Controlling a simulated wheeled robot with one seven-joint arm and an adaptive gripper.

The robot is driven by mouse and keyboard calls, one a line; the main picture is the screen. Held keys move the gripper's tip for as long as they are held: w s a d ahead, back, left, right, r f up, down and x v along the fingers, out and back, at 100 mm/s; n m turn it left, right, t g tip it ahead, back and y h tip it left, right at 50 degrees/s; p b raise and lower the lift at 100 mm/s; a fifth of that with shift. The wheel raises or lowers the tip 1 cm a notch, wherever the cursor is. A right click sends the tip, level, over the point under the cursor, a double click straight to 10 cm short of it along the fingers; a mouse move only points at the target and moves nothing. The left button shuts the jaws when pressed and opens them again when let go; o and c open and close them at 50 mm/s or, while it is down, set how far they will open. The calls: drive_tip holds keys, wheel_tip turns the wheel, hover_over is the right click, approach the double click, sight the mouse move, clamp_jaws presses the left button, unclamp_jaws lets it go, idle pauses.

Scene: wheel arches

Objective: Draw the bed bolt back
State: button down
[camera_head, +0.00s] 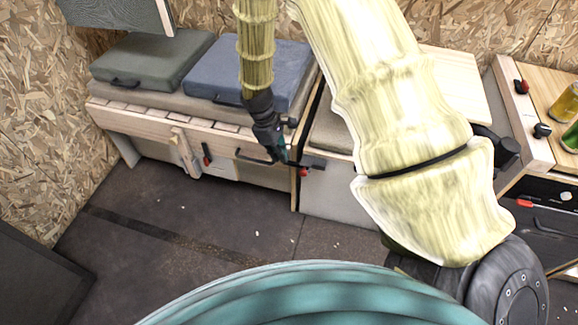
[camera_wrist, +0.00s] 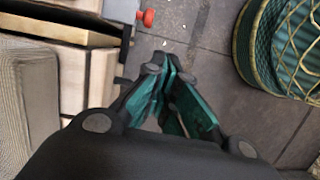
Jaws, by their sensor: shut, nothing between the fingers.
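A small bolt with a red knob (camera_head: 303,172) sits at the right front corner of the bed bench, with a dark part beside it. In the wrist view a red knob (camera_wrist: 147,17) stands out near the top, at the edge of the wooden front, and looks to be the same one. My gripper (camera_head: 284,157) is just left of this knob and slightly above it in the head view, apart from it as far as I can see. Its teal fingers (camera_wrist: 167,72) are shut and empty, pointing past the bench over the floor.
The bench (camera_head: 125,113) carries a green cushion (camera_head: 138,60) and a blue cushion (camera_head: 270,68). A counter with cans (camera_head: 566,100) stands right.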

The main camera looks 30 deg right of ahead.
drive_tip(key=shift+w+d+r+n+b, duration=0.35)
drive_tip(key=shift+w+d+r, duration=0.3)
drive_tip(key=shift+w+d, duration=0.25)
drive_tip(key=shift+a, duration=0.1)
drive_tip(key=b+x, duration=0.2)
drive_tip(key=x, duration=0.8)
drive_tip(key=shift+b, duration=0.35)
